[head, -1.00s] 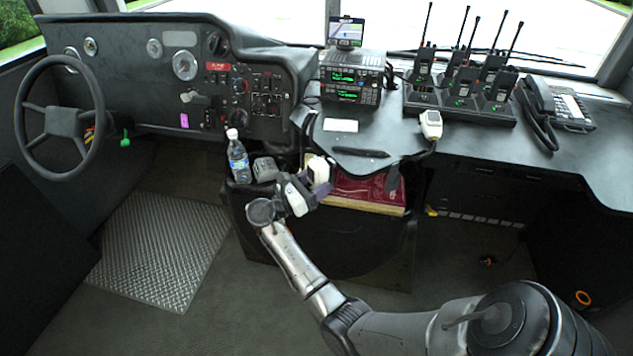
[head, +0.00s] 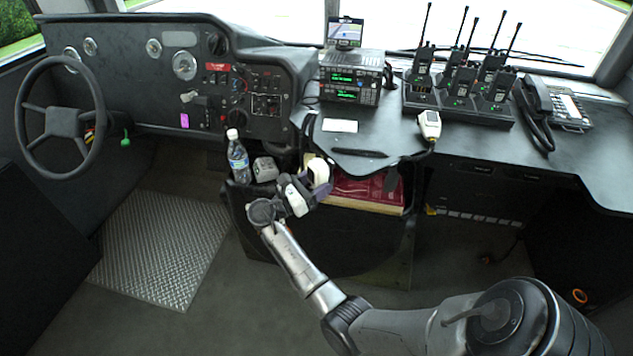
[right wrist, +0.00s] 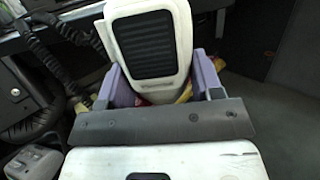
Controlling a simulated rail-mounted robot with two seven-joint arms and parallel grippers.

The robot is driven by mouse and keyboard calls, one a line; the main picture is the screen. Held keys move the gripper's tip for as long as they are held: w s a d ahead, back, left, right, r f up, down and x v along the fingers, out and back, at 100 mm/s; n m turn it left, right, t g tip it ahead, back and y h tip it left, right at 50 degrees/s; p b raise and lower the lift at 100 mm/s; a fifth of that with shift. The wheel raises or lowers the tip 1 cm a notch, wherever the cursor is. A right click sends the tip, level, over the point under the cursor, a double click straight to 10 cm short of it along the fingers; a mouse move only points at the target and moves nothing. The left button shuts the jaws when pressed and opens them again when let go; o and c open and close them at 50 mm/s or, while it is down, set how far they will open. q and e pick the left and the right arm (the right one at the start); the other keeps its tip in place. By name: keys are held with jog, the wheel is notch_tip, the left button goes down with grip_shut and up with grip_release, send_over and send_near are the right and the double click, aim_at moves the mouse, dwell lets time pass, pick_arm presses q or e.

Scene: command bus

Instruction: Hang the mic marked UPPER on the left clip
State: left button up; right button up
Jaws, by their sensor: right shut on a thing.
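A white hand mic with a black ribbed grille (right wrist: 145,42) is held between the purple fingers of my right gripper (right wrist: 155,85) in the right wrist view. In the head view the mic (head: 317,170) is small and pale, just below the desk's front edge, and the right gripper (head: 316,187) is shut on it. A second white mic (head: 429,124) sits at the desk edge to the right, with a dark cord. I cannot read UPPER on either mic. I cannot clearly make out the clips. My left gripper is not in view.
A water bottle (head: 238,158) and a grey boxy object (head: 265,169) stand left of the gripper. A red binder (head: 365,188) lies under the desk (head: 385,140). A radio unit (head: 350,80) and several handheld radios in a charger stand behind. The floor is clear.

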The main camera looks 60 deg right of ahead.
dwell(0.5)
jog(key=shift+f, duration=0.3)
jog(key=shift+f, duration=0.3)
jog(key=shift+f, duration=0.2)
dwell(0.4)
jog(key=shift+f, duration=0.4)
dwell(0.5)
jog(key=shift+f, duration=0.45)
